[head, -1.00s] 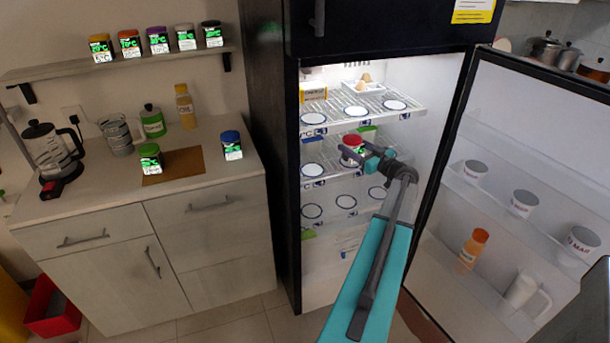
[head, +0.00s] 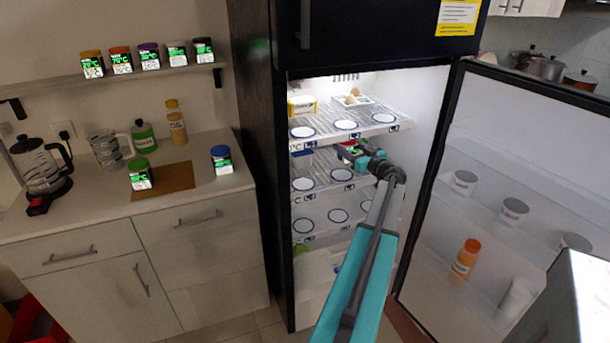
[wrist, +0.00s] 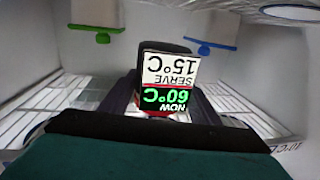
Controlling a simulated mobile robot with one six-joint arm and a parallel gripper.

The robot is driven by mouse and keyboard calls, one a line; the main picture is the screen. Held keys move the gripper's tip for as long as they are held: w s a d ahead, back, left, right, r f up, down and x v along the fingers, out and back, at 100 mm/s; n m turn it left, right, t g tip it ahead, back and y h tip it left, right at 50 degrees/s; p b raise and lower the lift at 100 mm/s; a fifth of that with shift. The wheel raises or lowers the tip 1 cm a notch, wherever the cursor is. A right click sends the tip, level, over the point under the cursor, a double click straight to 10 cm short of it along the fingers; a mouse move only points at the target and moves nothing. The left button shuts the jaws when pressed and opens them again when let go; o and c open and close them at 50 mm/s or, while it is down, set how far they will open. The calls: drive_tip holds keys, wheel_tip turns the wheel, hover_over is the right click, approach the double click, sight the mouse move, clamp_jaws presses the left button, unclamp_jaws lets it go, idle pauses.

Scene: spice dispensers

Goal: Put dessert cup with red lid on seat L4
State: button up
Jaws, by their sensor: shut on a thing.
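The dessert cup with red lid (head: 348,146) is in my gripper (head: 362,158), inside the open fridge between the top and middle shelves. In the head view it is partly hidden by the gripper and the top shelf. In the wrist view the cup (wrist: 166,75) is between the fingers, its label upside down in the picture, reading SERVE 15°C and NOW 60°C. Only a sliver of red lid shows there. Round white seats lie on the shelves, such as one on the middle shelf (head: 303,184). I cannot read which seat is L4.
The top shelf (head: 335,135) carries an egg tray (head: 350,102) and a yellow box (head: 301,105). The open fridge door (head: 520,150) with several containers stands to the right. Green (wrist: 97,28) and blue (wrist: 211,33) items show beyond the cup in the wrist view.

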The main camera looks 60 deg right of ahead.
drive_tip(key=shift+w+a+f+p, duration=0.2)
drive_tip(key=shift+w+a+f, duration=0.3)
drive_tip(key=shift+w+a, duration=1.55)
drive_tip(key=shift+w+a+f+p, duration=0.25)
drive_tip(key=shift+w+a+f, duration=0.3)
drive_tip(key=shift+w+a, duration=1.5)
drive_tip(key=shift+w+a+f+p, duration=0.2)
drive_tip(key=shift+w+a+f, duration=0.6)
drive_tip(key=shift+a, duration=2.2)
drive_tip(key=shift+w+r, duration=0.2)
drive_tip(key=shift+w, duration=0.05)
drive_tip(key=shift+f, duration=1.6)
drive_tip(key=shift+w+a+f, duration=0.15)
drive_tip(key=shift+a+f, duration=0.05)
drive_tip(key=shift+f, duration=0.05)
drive_tip(key=o, duration=1.2)
drive_tip(key=shift+f, duration=0.15)
